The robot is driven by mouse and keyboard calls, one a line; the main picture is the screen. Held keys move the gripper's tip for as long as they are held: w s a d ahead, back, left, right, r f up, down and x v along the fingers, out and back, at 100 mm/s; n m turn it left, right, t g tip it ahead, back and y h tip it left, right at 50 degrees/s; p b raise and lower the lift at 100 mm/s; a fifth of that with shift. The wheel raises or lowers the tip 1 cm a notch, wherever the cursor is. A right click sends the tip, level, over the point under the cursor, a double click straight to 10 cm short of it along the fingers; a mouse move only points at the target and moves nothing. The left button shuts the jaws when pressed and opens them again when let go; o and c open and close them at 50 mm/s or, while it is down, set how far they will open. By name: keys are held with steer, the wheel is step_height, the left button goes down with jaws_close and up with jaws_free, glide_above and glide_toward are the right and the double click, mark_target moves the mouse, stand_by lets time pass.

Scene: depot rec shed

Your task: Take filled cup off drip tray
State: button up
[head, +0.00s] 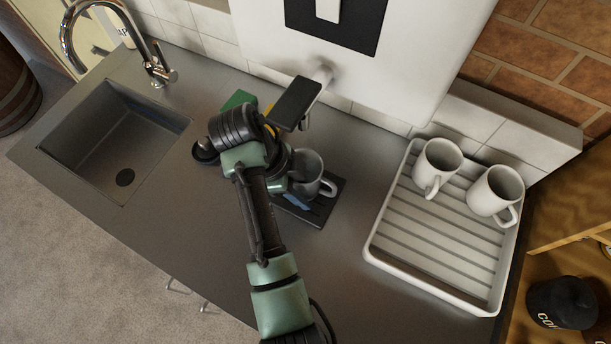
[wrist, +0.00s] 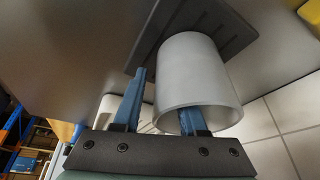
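A light grey mug (head: 308,167) stands on the dark drip tray (head: 325,205) under the dispenser, its handle to the right. In the wrist view the cup (wrist: 190,75) is in front of my gripper (wrist: 163,108), with the tray (wrist: 236,32) behind it. One blue finger is outside the cup wall, with a gap showing. The other finger overlaps the rim and seems to reach into the mouth; its tip is hidden. My gripper (head: 289,190) looks open and is at the mug's left side in the head view. I cannot see what the cup holds.
A white dispenser (head: 410,45) with a dark spout lever (head: 296,103) stands behind. A white drying rack (head: 435,250) with two mugs (head: 495,190) is at right. A sink (head: 115,140) is at left. A green item (head: 238,100) lies behind my arm. The counter between tray and rack is clear.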

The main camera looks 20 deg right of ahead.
jaws_close()
stand_by(1.2)
